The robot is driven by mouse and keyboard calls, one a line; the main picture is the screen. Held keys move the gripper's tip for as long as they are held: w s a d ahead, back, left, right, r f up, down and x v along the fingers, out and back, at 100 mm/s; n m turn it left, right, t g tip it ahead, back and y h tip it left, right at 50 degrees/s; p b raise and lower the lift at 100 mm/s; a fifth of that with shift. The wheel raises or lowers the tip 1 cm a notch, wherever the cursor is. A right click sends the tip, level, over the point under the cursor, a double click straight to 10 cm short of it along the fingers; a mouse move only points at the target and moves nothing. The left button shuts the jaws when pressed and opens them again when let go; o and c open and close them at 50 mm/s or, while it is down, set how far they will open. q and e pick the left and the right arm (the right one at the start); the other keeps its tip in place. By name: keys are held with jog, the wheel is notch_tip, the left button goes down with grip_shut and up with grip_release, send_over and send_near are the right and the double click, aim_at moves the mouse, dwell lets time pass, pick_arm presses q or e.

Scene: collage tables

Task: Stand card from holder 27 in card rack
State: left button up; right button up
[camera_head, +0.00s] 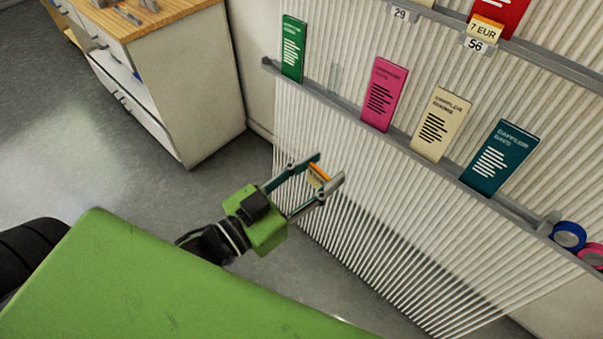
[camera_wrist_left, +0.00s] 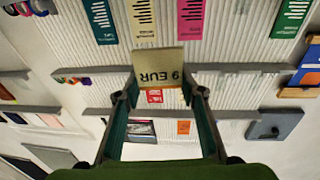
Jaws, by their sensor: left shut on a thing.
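My left gripper (camera_head: 328,168) is shut on a small price card (camera_head: 317,177), pale with an orange strip, held in front of the ribbed wall. In the left wrist view the card (camera_wrist_left: 160,70) reads "9 EUR", upside down, between the fingertips (camera_wrist_left: 160,92). A number tag 29 (camera_head: 400,13) and a tag 56 (camera_head: 479,44) hang on the upper rail; a "7 EUR" card (camera_head: 487,29) stands above tag 56. No number 27 is readable, and I cannot make out the card rack for certain. My right gripper is not in view.
The lower wall rail (camera_head: 405,140) carries green (camera_head: 292,48), pink (camera_head: 383,95), cream (camera_head: 440,125) and teal (camera_head: 499,158) leaflets, and tape rolls (camera_head: 568,236) at its right end. A wooden-topped cabinet (camera_head: 175,85) stands at the left. Floor shows between it and my body.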

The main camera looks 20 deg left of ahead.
pick_arm(q)
jog(key=w+d+r+m+g+h, duration=0.3)
jog(key=d+m+g+h, duration=0.4)
jog(key=d, duration=0.3)
jog(key=shift+w+g+h, duration=0.5)
jog(key=shift+w+h, duration=0.1)
jog(key=shift+w, duration=0.25)
